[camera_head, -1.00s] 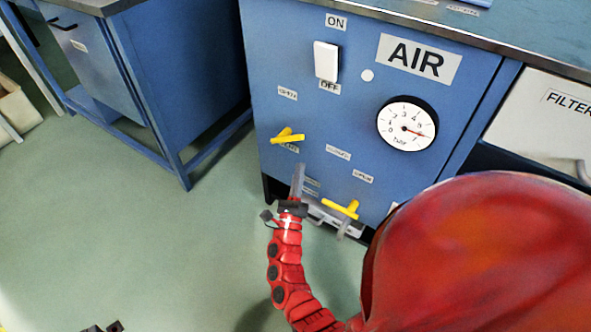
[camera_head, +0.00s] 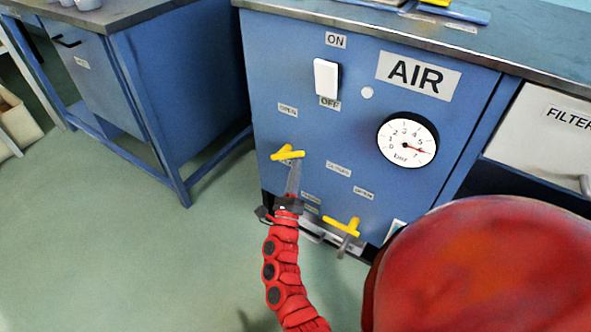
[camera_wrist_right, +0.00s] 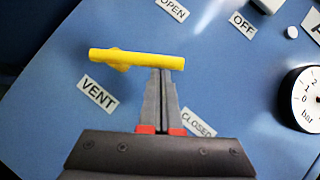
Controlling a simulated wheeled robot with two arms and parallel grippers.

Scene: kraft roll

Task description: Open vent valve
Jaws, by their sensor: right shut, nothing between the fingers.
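The vent valve has a yellow bar handle (camera_head: 288,154) on the blue panel, left of the gauge. In the right wrist view the handle (camera_wrist_right: 135,58) lies nearly level, with the VENT label (camera_wrist_right: 97,92) below it. The OPEN label (camera_wrist_right: 173,8) is above right and the CLOSED label (camera_wrist_right: 198,123) below right. My right gripper (camera_head: 295,165) is shut and empty. Its fingertips (camera_wrist_right: 162,72) are just under the handle's right part; I cannot tell whether they touch it. The left gripper is out of view.
A second yellow valve handle (camera_head: 341,227) sits lower right on the panel. A white ON/OFF switch (camera_head: 326,77) and a pressure gauge (camera_head: 407,142) are above. A blue bench (camera_head: 180,90) stands left, with clear floor (camera_head: 120,250) in front.

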